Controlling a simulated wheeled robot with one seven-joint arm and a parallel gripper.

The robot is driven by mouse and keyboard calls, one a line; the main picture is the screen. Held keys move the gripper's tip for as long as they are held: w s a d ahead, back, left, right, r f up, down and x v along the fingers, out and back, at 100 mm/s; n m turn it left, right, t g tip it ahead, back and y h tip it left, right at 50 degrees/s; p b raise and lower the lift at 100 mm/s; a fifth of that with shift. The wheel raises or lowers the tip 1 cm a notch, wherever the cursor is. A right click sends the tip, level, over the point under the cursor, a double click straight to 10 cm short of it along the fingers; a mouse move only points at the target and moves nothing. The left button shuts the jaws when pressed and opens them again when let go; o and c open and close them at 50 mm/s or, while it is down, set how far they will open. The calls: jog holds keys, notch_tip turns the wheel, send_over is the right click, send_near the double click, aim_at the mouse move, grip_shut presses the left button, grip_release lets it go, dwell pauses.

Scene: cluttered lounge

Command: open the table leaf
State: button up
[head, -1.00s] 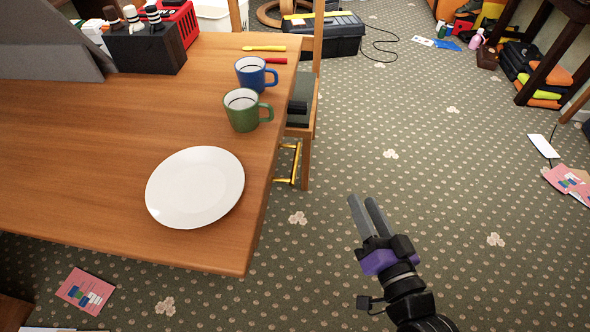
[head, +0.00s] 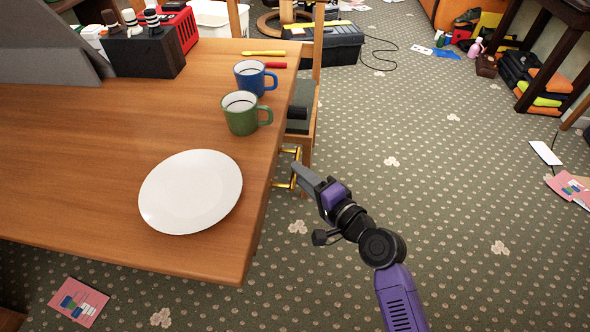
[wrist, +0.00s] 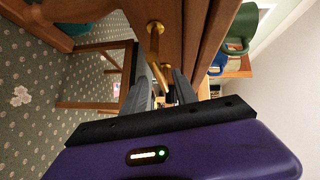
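The wooden table (head: 75,150) fills the left of the head view. A brass bar handle (head: 297,153) sticks out from its right side, below the top's edge. The handle also shows in the wrist view (wrist: 155,42), fixed to a brown wooden panel (wrist: 180,35). My gripper (head: 298,170) is at the handle, reaching in from the lower right. In the wrist view its two grey fingers (wrist: 160,85) are apart, with the near end of the handle ahead of and between them. Whether they touch it I cannot tell.
A white plate (head: 190,190), a green mug (head: 241,113) and a blue mug (head: 250,78) stand near the table's right edge. A wooden chair (head: 312,95) is close behind the handle. The carpet (head: 430,200) to the right is mostly clear.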

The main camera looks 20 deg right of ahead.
jog(key=shift+x, duration=1.55)
jog(key=shift+c, duration=0.2)
grip_shut()
